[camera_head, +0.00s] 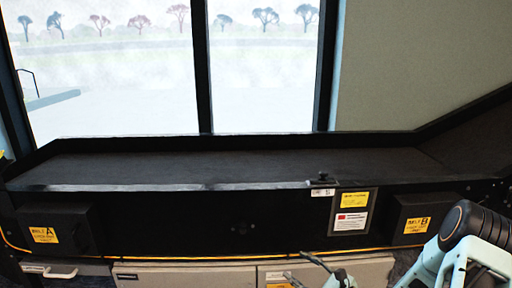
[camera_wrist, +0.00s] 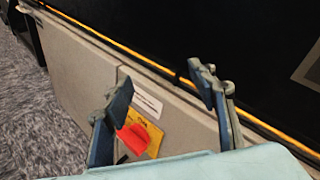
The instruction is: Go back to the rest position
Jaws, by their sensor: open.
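My gripper (camera_head: 303,267) is low at the bottom edge of the head view, in front of the pale grey cabinet below the conveyor. In the wrist view my gripper (camera_wrist: 160,80) has its two fingers spread wide, with nothing held between them. Behind the fingers are the cabinet front, a white label (camera_wrist: 147,103) and a yellow label (camera_wrist: 155,137) partly covered by a red piece (camera_wrist: 133,138). My arm comes in from the lower right of the head view.
The black conveyor (camera_head: 230,168) is empty, with raised walls and a ramp at right. Black boxes marked Belt A (camera_head: 45,235) and Belt B (camera_head: 417,225) stick out from its front. Pale grey cabinets (camera_head: 185,274) stand below. Grey carpet (camera_wrist: 45,125) shows at left in the wrist view.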

